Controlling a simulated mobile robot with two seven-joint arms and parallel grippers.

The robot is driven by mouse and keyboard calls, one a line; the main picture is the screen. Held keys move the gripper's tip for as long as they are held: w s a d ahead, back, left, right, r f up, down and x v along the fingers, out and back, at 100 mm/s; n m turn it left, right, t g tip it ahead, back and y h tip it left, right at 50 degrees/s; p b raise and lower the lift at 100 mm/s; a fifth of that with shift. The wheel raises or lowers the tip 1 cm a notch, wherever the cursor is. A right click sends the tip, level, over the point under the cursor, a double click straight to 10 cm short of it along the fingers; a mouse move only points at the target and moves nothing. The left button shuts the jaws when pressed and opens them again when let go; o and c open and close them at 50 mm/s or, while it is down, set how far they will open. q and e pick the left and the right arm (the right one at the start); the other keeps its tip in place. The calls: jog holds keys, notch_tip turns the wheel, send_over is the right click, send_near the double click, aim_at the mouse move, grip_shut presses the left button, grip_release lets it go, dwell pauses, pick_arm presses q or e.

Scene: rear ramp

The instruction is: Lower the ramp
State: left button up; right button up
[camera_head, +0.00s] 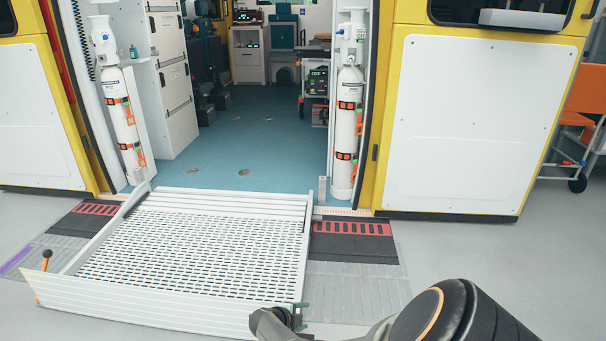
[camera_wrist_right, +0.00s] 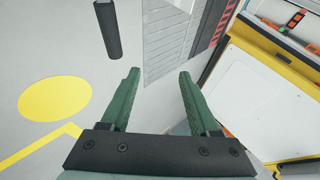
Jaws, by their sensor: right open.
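The ramp (camera_head: 190,245) is a white slotted platform. It reaches out from the vehicle's rear doorway over the floor, with a ribbed panel (camera_head: 160,308) along its outer edge. A lever with a black ball knob (camera_head: 47,254) and orange shaft stands at its outer left corner. My right gripper (camera_head: 301,315) is at the outer right corner of the ramp, partly hidden by its own wrist. In the right wrist view its green fingers (camera_wrist_right: 158,95) are spread with nothing between them. A black bar (camera_wrist_right: 108,30) lies ahead of them, apart from the fingers. My left gripper is out of view.
Grey floor plates with red strips (camera_head: 350,227) flank the ramp. White cylinders (camera_head: 347,130) stand at both sides of the doorway. The closed white panel (camera_head: 460,125) is right of it. An orange chair (camera_head: 585,95) stands far right. Grey floor at the right (camera_head: 500,265) is clear.

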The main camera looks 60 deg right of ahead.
pick_arm(q)
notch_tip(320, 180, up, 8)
jog(key=p, duration=0.6)
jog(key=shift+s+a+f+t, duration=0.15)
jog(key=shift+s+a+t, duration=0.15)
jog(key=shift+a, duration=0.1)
pick_arm(e)
jog(key=v, duration=1.2)
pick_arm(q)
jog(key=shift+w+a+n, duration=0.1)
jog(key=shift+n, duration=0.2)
